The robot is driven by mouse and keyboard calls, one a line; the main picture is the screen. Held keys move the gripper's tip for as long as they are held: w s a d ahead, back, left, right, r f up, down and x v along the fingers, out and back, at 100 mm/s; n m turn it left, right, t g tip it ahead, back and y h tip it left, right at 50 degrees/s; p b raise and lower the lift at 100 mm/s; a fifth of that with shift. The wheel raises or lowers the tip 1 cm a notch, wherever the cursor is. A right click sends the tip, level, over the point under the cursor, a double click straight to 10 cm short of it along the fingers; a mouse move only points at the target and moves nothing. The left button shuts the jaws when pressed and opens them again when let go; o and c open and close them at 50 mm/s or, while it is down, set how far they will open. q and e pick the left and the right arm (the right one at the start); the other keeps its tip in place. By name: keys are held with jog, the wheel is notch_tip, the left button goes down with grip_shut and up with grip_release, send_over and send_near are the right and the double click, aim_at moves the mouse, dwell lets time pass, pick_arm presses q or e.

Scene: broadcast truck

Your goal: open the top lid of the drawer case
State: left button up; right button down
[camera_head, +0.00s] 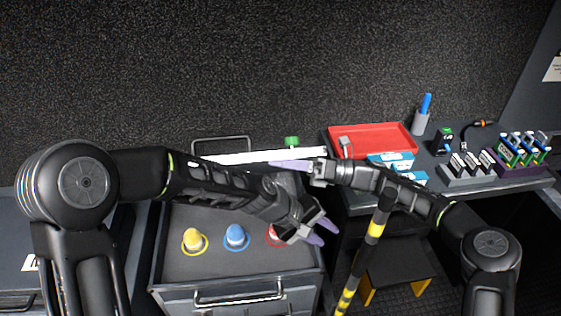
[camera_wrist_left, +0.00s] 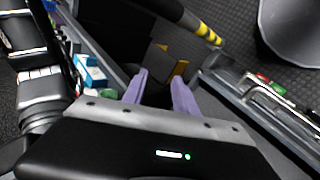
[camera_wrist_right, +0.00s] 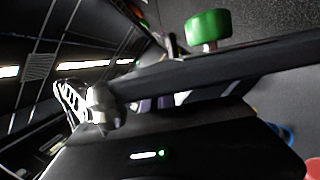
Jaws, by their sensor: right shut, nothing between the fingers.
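The drawer case (camera_head: 168,270) stands at centre in the head view. Its lid (camera_head: 225,158) is raised and seen nearly edge-on as a bright strip at the back. The open top shows cones with yellow, blue and red bases. My right gripper (camera_head: 288,164) is shut and empty, its purple fingers just under the lid's edge. In the right wrist view the lid (camera_wrist_right: 225,62) crosses as a dark bar, hiding most of the fingers; contact is unclear. My left gripper (camera_head: 319,232) is open and empty over the case's right side; its fingers are apart in the left wrist view (camera_wrist_left: 160,92).
A side table holds a red tray (camera_head: 370,140), blue-white boxes (camera_head: 393,160), a pen cup (camera_head: 421,122) and battery racks (camera_head: 520,150). A black-yellow pole (camera_head: 364,255) stands right of the case. A green knob (camera_head: 291,141) shows behind the lid.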

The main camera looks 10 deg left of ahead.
pick_arm(q)
jog(key=s+a+f+m+y, duration=0.25)
jog(key=s+f, duration=0.75)
jog(key=f, duration=0.5)
jog(key=s+a+f+g, duration=0.1)
jog(key=s+a+f, duration=0.4)
jog(key=s, duration=0.2)
jog(key=s+a+f+m+g+y, duration=0.1)
jog(key=s+a+f, duration=0.4)
jog(key=s, duration=0.2)
jog(key=shift+s+f+g, duration=0.15)
jog(key=shift+g, duration=0.15)
jog(key=shift+m, duration=0.25)
